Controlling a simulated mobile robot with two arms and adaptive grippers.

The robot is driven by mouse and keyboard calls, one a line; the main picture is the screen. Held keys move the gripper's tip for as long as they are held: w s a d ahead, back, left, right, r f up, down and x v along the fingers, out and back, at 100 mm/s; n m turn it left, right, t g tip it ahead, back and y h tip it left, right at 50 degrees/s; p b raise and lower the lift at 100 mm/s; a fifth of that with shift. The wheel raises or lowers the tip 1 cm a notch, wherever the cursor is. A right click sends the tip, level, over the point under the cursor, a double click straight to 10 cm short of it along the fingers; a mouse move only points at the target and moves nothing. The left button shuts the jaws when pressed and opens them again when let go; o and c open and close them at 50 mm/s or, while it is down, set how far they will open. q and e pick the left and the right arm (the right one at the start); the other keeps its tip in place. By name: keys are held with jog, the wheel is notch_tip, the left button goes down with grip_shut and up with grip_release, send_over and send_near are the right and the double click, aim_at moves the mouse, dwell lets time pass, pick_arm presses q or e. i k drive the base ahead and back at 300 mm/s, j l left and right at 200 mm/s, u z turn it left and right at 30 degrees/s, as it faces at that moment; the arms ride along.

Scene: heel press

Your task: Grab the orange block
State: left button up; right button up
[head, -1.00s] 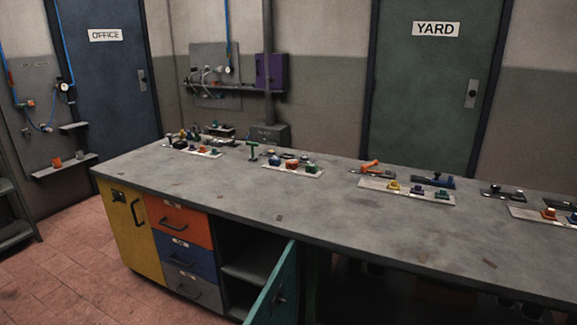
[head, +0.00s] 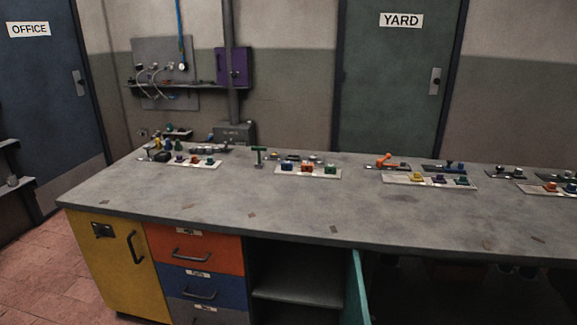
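Several small orange or red-orange pieces sit on pale plates on the grey workbench (head: 230,205), and I cannot tell which one is the task's block. One orange block (head: 307,168) sits between a blue block (head: 287,167) and a green block (head: 330,169) on the middle-left plate (head: 313,174). A smaller orange piece (head: 196,161) is on the left plate (head: 205,166). Another orange-red piece (head: 550,187) is on the far-right plate. An orange lever-like piece (head: 387,160) stands behind the middle-right plate (head: 400,180). Neither gripper is in view.
The bench front has a yellow door (head: 115,265), orange drawer (head: 205,253), blue drawer (head: 210,287) and an open shelf (head: 295,290). A teal door (head: 357,290) sticks out open below the bench edge. The bench's front top is mostly clear.

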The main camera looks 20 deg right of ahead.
aim_at(305, 167)
jog(key=i+j+z, duration=0.1)
jog(key=i+j, duration=0.4)
jog(key=i+j+z, duration=0.15)
jog(key=i+j, duration=0.35)
jog(key=j, duration=0.2)
